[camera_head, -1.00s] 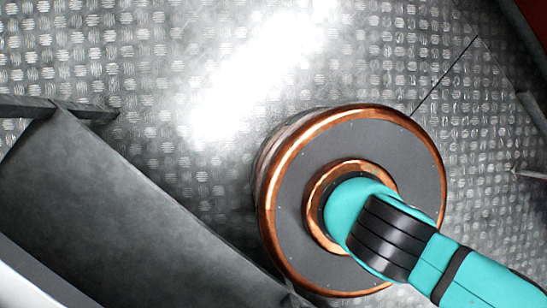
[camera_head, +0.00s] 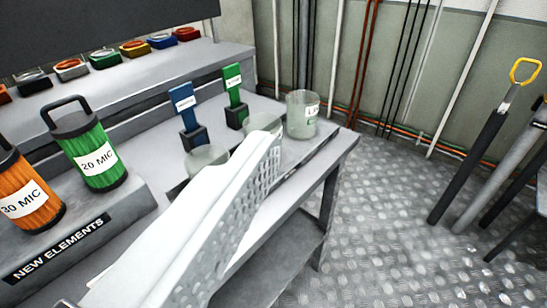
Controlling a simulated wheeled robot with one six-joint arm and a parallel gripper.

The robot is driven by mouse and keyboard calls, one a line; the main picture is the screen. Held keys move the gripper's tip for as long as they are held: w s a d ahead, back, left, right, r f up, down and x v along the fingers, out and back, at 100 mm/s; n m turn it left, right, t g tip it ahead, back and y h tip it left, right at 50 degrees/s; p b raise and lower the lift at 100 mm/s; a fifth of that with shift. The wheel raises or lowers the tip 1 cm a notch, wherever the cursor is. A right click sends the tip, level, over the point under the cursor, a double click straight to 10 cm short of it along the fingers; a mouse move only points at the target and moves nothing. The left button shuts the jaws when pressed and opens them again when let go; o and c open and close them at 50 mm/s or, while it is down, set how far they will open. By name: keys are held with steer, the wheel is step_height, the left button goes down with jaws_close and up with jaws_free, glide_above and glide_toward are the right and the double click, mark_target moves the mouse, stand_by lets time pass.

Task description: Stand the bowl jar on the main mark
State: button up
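Three clear glass jars stand on the grey bench. The middle jar (camera_head: 263,124) is partly hidden by a white perforated object. The left jar (camera_head: 206,158) is nearest, its lower part hidden by the same object. I cannot tell which is the bowl jar. I cannot make out the main mark.
The white perforated object (camera_head: 215,225) fills the lower middle. Blue (camera_head: 187,112) and green (camera_head: 233,97) tags stand behind the jars. Green (camera_head: 92,155) and orange (camera_head: 28,198) filter elements stand left. Tread-plate floor (camera_head: 375,225) is open at right; a yellow-handled tool (camera_head: 524,72) stands farther right.

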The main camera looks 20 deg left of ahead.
steer(key=w+a+f+n+g+y, duration=0.1)
steer(key=w+a+f+g, duration=0.4)
steer(key=w+a, duration=0.5)
steer(key=w+a+f+n+g+y, duration=0.1)
steer(key=w+a+f+n+g, duration=0.15)
steer(key=w+a+f, duration=0.65)
steer(key=shift+m, duration=0.45)
steer(key=x, duration=0.5)
steer(key=w+r+x, duration=0.1)
steer(key=x, duration=0.5)
steer(key=w+d+r+x, duration=0.1)
steer(key=x, duration=0.5)
steer(key=shift+w, duration=0.15)
steer(key=c, duration=1.3)
